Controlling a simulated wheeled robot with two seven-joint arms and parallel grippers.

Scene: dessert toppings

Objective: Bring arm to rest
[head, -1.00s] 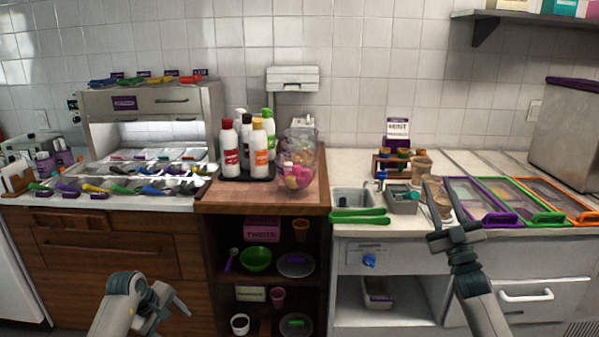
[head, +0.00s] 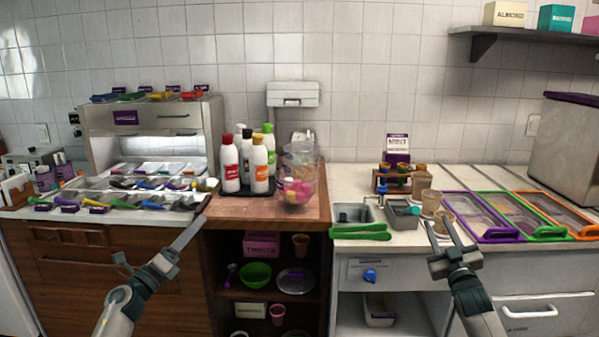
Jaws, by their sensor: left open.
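My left gripper (head: 160,241) is open and empty. It hangs in front of the wooden cabinet at the lower left, with its fingers spread wide and one long finger pointing up toward the counter edge. My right gripper (head: 444,221) is in front of the right counter's edge, pointing up and forward, with its two fingers apart.
Topping trays with scoops (head: 140,186) fill the left counter. Bottles (head: 259,164) and a clear jar (head: 298,180) stand in the middle. Green tongs (head: 360,232) lie at the right counter's front edge. Lidded bins (head: 475,214) are to the right. An open shelf (head: 225,313) lies below.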

